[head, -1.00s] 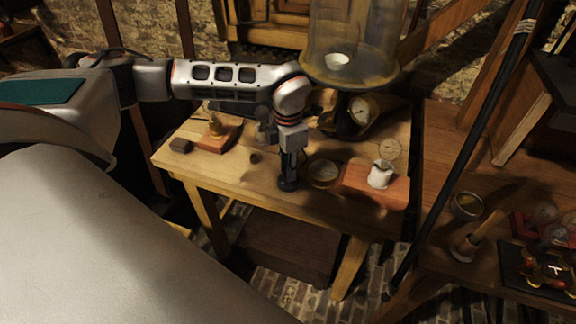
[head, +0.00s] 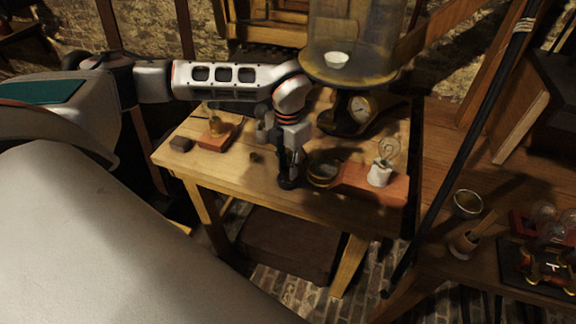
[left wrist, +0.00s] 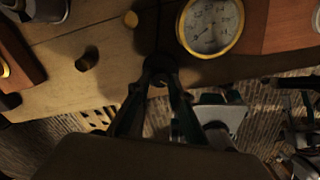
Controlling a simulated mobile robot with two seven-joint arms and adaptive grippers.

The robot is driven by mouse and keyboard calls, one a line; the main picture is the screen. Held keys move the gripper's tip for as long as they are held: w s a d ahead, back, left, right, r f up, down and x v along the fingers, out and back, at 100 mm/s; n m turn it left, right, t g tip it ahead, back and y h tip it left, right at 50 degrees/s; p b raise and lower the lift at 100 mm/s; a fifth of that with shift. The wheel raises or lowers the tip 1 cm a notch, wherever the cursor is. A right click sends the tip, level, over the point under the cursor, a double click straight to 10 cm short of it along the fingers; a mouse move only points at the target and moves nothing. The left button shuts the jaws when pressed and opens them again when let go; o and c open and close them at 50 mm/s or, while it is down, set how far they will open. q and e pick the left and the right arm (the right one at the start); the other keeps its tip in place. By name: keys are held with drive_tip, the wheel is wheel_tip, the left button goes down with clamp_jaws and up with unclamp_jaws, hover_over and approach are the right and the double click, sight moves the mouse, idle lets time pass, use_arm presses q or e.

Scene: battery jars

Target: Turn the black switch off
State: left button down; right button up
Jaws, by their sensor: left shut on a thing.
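The black switch (left wrist: 158,66) is a small dark round piece at the table's front edge, between my fingertips in the left wrist view. In the head view it is a dark spot (head: 288,184) at the tip of my left gripper (head: 288,172), which points down at the table's front edge. In the left wrist view my left gripper's fingers (left wrist: 160,80) are closed together on this dark piece. The fingers cover part of it, so I cannot tell its on or off position. My right gripper is in neither view.
A brass-rimmed gauge (left wrist: 210,24) lies just right of the gripper, beside a reddish block with a white-based bulb (head: 380,174). A small dark knob (head: 256,157) stands to the left. The wooden table's (head: 225,170) front left top is mostly clear.

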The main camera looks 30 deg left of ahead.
use_arm(q)
drive_tip(key=c, duration=1.8)
unclamp_jaws()
wheel_tip(320, 180, up, 12)
